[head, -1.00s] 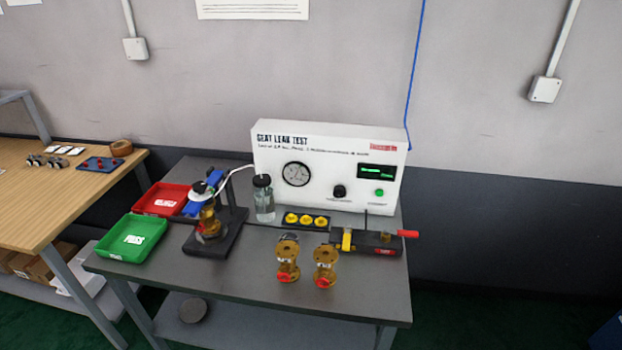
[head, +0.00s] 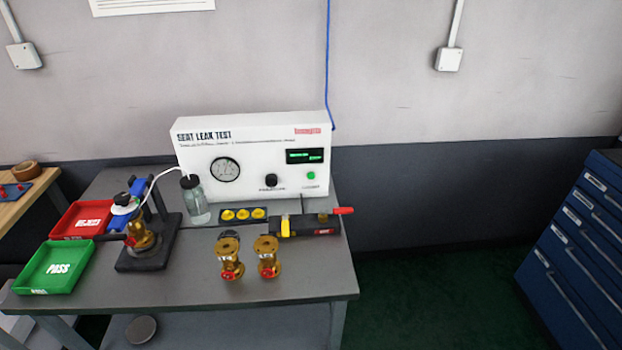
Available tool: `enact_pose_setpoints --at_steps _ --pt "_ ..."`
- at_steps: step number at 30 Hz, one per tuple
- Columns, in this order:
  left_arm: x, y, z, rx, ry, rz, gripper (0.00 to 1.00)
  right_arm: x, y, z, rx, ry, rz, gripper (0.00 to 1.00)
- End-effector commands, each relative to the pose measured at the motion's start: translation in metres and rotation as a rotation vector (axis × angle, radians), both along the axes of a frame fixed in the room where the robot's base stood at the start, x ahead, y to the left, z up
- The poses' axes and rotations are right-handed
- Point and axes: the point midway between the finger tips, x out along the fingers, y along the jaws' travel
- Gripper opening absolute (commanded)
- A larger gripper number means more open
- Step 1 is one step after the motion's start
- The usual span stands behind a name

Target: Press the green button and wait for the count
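The green button (head: 311,176) sits at the lower right of the white seat leak test panel (head: 250,180), below a dark display (head: 305,156) with green text too small to read. A round gauge (head: 225,169) and a black knob (head: 271,180) are on the same panel. A brass valve (head: 141,234) stands in the black clamp fixture (head: 150,260) at the left. A thin white tube runs from the fixture's top to a clear bottle (head: 195,202). Neither of my grippers shows in the head view.
Two brass valves (head: 229,258) (head: 267,257) stand at the grey table's (head: 310,285) front. Behind them are a tray of yellow caps (head: 243,215) and a black tool with a red handle (head: 305,225). Red (head: 82,221) and green (head: 55,268) trays are left. A blue cabinet (head: 580,240) stands right.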

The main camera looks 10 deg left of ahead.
Motion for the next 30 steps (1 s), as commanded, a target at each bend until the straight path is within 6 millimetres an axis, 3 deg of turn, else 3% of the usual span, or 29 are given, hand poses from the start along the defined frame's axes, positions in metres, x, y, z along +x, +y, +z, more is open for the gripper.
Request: enact_pose_setpoints --at_steps 2,12,30 --pt "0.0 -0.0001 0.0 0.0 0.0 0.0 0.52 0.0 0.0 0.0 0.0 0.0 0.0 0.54" --pt "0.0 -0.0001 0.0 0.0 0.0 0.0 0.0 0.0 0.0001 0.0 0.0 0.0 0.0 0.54" --pt "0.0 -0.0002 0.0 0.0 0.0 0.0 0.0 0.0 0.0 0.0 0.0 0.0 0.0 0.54"
